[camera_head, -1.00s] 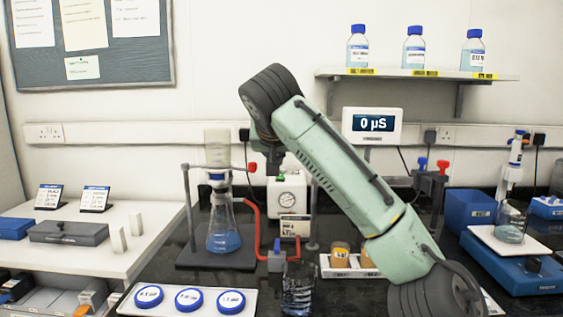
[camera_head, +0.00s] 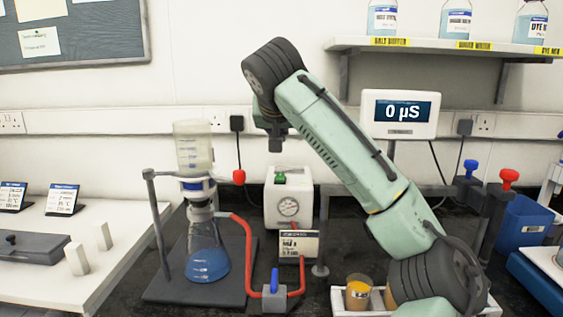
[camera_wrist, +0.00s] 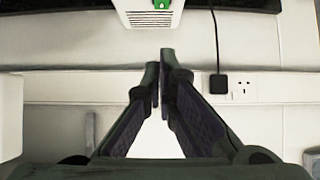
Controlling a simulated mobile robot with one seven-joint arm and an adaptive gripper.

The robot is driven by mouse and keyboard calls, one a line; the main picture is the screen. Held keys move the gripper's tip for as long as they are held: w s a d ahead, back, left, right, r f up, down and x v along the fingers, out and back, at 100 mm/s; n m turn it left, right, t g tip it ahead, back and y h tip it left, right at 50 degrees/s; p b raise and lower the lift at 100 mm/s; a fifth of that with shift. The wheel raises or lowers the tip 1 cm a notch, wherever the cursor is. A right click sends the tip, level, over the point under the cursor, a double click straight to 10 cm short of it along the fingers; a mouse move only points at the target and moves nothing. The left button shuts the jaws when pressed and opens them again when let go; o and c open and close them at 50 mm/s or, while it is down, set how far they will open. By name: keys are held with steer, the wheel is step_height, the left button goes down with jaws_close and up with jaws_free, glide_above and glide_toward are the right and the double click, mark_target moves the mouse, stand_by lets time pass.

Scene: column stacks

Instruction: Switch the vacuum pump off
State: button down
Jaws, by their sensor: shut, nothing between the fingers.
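The vacuum pump (camera_head: 272,207) is a white box with a round gauge on its front, standing behind the flask stand. A small green switch (camera_head: 280,178) sits on its top; its on or off position is too small to tell. In the wrist view the pump (camera_wrist: 133,6) shows at the top edge, with a dark vent grille and part of the green switch (camera_wrist: 160,4). My gripper (camera_head: 276,147) points down above the pump, apart from it. In the wrist view my gripper (camera_wrist: 159,75) has its fingertips together, with nothing between them.
A filter flask (camera_head: 207,262) with blue liquid stands left of the pump. A red hose (camera_head: 249,255) runs from it to a blue-handled valve (camera_head: 274,284). A grey post (camera_head: 322,230) stands right of the pump. A display reading 0 µS (camera_head: 400,112) hangs behind my arm.

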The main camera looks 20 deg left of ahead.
steer(key=shift+s, duration=0.15)
steer(key=p, duration=0.4)
glide_above(281, 177)
steer(key=f, duration=0.3)
steer(key=s+f, duration=0.1)
steer(key=f, duration=0.1)
steer(key=shift+d+f, duration=0.2)
steer(key=f, duration=0.3)
steer(key=shift+w+a+f+p, duration=0.15)
steer(key=shift+w+f+p, duration=0.1)
steer(key=shift+w+p, duration=0.15)
steer(key=shift+f, duration=0.55)
